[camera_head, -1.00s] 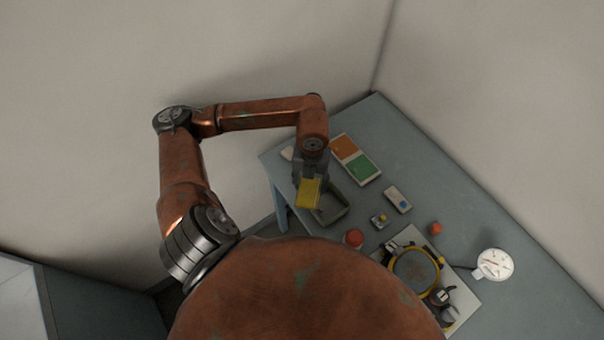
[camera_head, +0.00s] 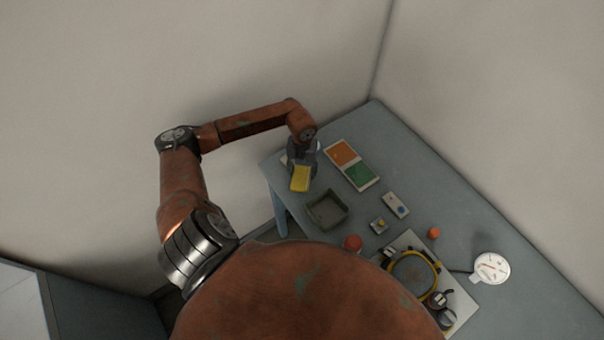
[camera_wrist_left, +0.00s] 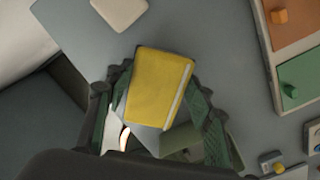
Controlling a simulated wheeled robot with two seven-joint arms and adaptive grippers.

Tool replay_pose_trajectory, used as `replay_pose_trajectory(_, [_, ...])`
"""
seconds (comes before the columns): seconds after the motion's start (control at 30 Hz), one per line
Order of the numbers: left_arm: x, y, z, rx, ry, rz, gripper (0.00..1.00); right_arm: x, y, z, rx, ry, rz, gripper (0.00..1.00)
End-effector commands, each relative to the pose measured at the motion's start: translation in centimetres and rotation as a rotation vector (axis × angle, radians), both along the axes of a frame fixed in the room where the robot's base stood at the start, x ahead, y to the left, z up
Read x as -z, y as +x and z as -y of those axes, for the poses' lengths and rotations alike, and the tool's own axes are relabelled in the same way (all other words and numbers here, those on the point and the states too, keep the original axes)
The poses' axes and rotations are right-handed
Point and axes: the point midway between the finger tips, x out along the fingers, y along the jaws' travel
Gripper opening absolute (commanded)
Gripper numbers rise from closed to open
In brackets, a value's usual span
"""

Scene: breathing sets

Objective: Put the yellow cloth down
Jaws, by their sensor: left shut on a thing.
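The yellow cloth (camera_head: 300,180) is a folded, flat block with a pale stripe along one edge, seen in the left wrist view (camera_wrist_left: 158,86). My left gripper (camera_head: 301,170) is shut on it, with a green-padded finger on each side in the left wrist view (camera_wrist_left: 160,108). The cloth is over the left end of the table, beyond and left of the grey tray. I cannot tell whether it touches the tabletop. My right gripper is not in view.
The open grey tray (camera_head: 313,212) looks empty. An orange-and-green panel (camera_head: 351,164) lies right of the gripper. A pale block (camera_wrist_left: 121,9) lies near the table's (camera_head: 440,185) edge. A small switch box (camera_head: 397,205), red knob (camera_head: 353,243), ringed device (camera_head: 413,270) and white gauge (camera_head: 491,268) are farther right.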

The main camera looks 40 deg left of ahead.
Motion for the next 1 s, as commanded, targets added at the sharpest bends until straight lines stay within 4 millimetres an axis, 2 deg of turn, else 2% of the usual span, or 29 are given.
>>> replay_pose_trajectory(0.13, [1.8, -0.1, 0.1, 0.000, -0.002, -0.002, 0.29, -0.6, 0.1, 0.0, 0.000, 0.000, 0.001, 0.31])
replay_pose_trajectory(0.5, [2.5, -0.1, 0.1, 0.001, 0.000, -0.001, 0.29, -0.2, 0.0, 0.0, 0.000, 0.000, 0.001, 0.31])
replay_pose_trajectory(0.53, [2.4, -0.1, 0.1, 0.001, 0.000, -0.001, 0.50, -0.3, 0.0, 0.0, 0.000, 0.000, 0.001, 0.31])
replay_pose_trajectory(0.77, [2.4, -0.1, 0.1, 0.001, 0.000, -0.001, 0.66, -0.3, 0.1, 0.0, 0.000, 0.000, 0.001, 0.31])
replay_pose_trajectory(1.0, [2.3, -0.1, 0.1, 0.001, 0.000, -0.001, 0.66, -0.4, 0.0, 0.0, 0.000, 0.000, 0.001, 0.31])
